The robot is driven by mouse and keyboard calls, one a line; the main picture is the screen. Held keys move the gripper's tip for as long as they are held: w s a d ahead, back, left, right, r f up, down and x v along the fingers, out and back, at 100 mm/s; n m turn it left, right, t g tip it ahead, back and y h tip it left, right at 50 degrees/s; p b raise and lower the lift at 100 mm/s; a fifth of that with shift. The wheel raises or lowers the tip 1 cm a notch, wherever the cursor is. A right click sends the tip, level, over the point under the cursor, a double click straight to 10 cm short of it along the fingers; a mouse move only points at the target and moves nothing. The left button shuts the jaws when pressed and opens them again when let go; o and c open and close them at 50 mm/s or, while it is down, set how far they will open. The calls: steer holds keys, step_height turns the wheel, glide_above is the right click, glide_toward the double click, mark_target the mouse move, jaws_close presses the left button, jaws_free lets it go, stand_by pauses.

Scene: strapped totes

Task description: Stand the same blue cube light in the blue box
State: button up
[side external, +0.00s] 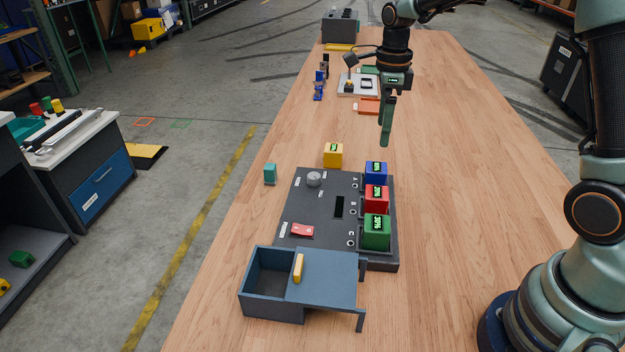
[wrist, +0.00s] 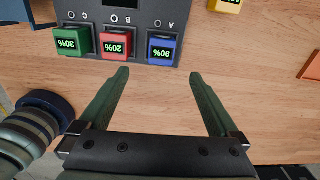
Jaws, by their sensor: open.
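The blue cube light (side external: 376,172) sits at place A of the dark panel (side external: 318,207), beside a red cube and a green cube. In the wrist view the blue cube (wrist: 161,49) reads 90% on its display. The blue box (side external: 272,307) stands on the table at the front end of the panel. Its lid (side external: 330,277) with a yellow handle is slid to the right, leaving the left part uncovered. My gripper (side external: 385,143) is open and empty above the table, behind the blue cube. In the wrist view its fingertips (wrist: 159,75) are apart, with the blue cube ahead of them.
The red cube (side external: 376,197) and green cube (side external: 376,233) stand close in front of the blue one. A yellow cube (side external: 333,156) and a teal block (side external: 270,174) are near the panel's back edge.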

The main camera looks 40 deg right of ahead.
mark_target(377, 166)
step_height(377, 166, down, 12)
steer(key=shift+w+f, duration=0.15)
jaws_close()
stand_by(0.7)
